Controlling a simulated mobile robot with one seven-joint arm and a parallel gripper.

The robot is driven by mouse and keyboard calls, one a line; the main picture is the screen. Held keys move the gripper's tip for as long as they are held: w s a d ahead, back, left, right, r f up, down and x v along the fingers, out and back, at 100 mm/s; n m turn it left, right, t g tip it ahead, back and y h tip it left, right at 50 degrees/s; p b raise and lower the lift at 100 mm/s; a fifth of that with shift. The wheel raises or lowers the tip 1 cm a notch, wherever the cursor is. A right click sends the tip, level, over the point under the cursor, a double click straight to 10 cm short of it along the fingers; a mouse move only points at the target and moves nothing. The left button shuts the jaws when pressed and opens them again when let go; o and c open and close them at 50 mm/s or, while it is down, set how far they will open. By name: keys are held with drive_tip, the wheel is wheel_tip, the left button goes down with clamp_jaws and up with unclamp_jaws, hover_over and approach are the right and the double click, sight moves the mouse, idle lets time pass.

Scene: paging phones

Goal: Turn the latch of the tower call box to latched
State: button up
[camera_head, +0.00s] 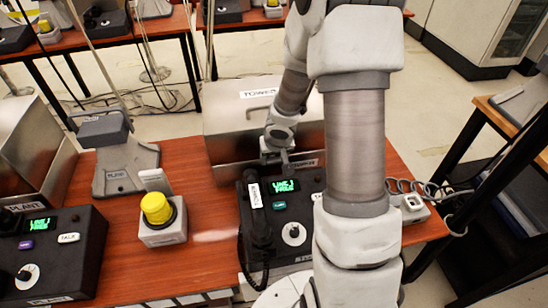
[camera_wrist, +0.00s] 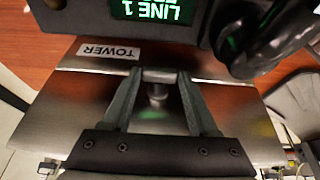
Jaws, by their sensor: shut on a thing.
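The tower call box (camera_head: 232,122) is a brushed-metal box behind the black phone console; its metal face with a TOWER label (camera_wrist: 108,52) fills the middle of the wrist view. My gripper (camera_head: 284,158) reaches down at the box's front side, just behind the console. In the wrist view my gripper (camera_wrist: 160,78) has its two fingers on either side of a small grey latch (camera_wrist: 157,92) with a short round stem, and is shut on it. The latch's crosspiece lies across between the fingertips. In the head view the latch is hidden by my arm and gripper.
A yellow button (camera_head: 156,208) and the plant console (camera_head: 55,250) stand to the left. Bare red-brown tabletop (camera_head: 205,190) lies between.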

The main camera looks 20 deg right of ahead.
drive_tip(key=shift+a+f+b, duration=0.1)
drive_tip(key=shift+f+b, duration=0.05)
drive_tip(key=shift+b, duration=0.55)
drive_tip(key=shift+w+a+f+h+b, duration=0.15)
drive_tip(key=shift+h+b, duration=0.45)
drive_tip(key=shift+b, duration=0.35)
drive_tip(key=h+b, duration=0.1)
drive_tip(key=b, duration=0.2)
drive_tip(key=h+b, duration=0.1)
drive_tip(key=b, duration=0.2)
drive_tip(key=shift+a+f+n+g, duration=0.25)
drive_tip(key=shift+a+n+g, duration=0.05)
drive_tip(key=shift+n, duration=0.1)
drive_tip(key=h+b, duration=0.2)
drive_tip(key=b, duration=0.3)
drive_tip(key=shift+a, duration=0.15)
drive_tip(key=h+b, duration=0.1)
drive_tip(key=b, duration=0.1)
drive_tip(key=shift+a+r+n+b, duration=0.1)
drive_tip(key=shift+r+n+b, duration=0.05)
drive_tip(key=shift+n+b, duration=0.2)
drive_tip(key=shift+r+g+h+b, duration=0.1)
drive_tip(key=shift+g+h+b, duration=0.2)
drive_tip(key=shift+h, duration=0.1)
drive_tip(key=o, duration=1.4)
